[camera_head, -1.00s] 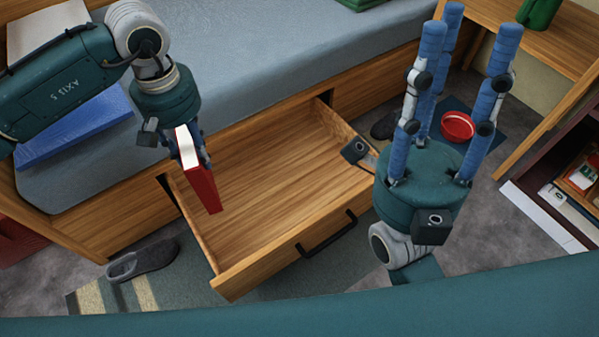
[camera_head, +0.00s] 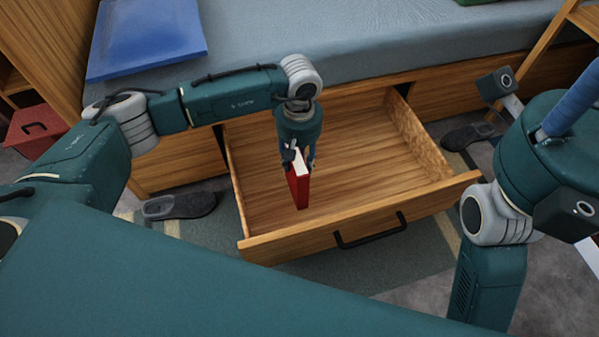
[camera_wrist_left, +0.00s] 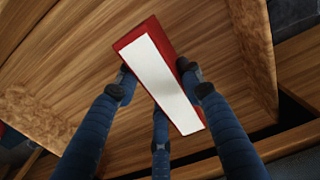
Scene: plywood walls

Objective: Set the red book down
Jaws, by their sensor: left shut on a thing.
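The red book (camera_head: 299,187) hangs upright from my left gripper (camera_head: 299,156), which is shut on its upper end. The book is over the open wooden drawer (camera_head: 350,160); whether its lower end touches the drawer floor I cannot tell. In the left wrist view the red book (camera_wrist_left: 135,40) shows its white page edge towards the camera, with blue fingers around it and the drawer's wooden floor (camera_wrist_left: 60,65) behind. My right gripper (camera_head: 575,100) is only partly in view at the right edge; most of its fingers are cut off.
The drawer is pulled out from under the bed (camera_head: 400,40) and looks empty. A blue pillow (camera_head: 147,35) lies on the bed. Grey slippers (camera_head: 181,205) stand on the floor beside the drawer. A red box (camera_head: 38,125) is at the far left.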

